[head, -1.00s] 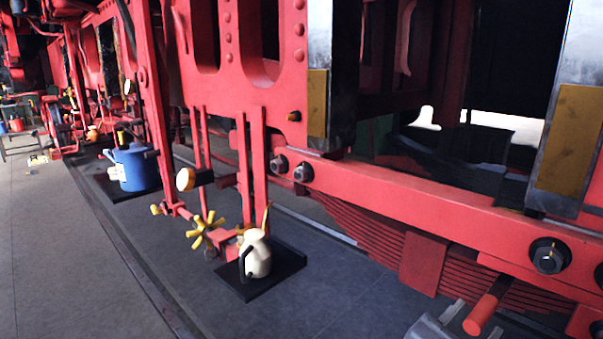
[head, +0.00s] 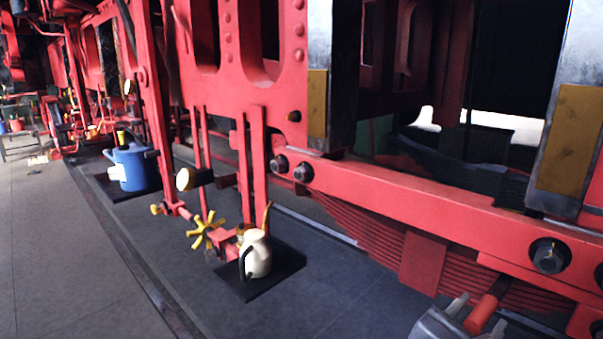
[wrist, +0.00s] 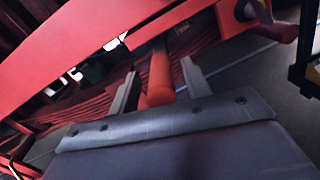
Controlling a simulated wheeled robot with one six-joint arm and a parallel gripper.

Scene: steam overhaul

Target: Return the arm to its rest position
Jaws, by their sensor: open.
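My gripper (head: 478,312) is at the lower right of the head view, in front of the red frame's lower edge. It also shows in the wrist view (wrist: 159,85), with its two grey fingers apart. The jaws are open. A red-orange cylinder (wrist: 160,78) shows between the fingers in the wrist view. It also shows beside the fingers in the head view (head: 482,314). I cannot tell whether the fingers touch it. The rest of my arm is outside the head view.
The red locomotive frame (head: 420,200) and leaf spring (head: 370,236) stand close to my gripper. A cream oil can (head: 257,256) stands on a black mat (head: 288,266), near a yellow handwheel (head: 205,231). A blue pot (head: 134,168) stands farther back.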

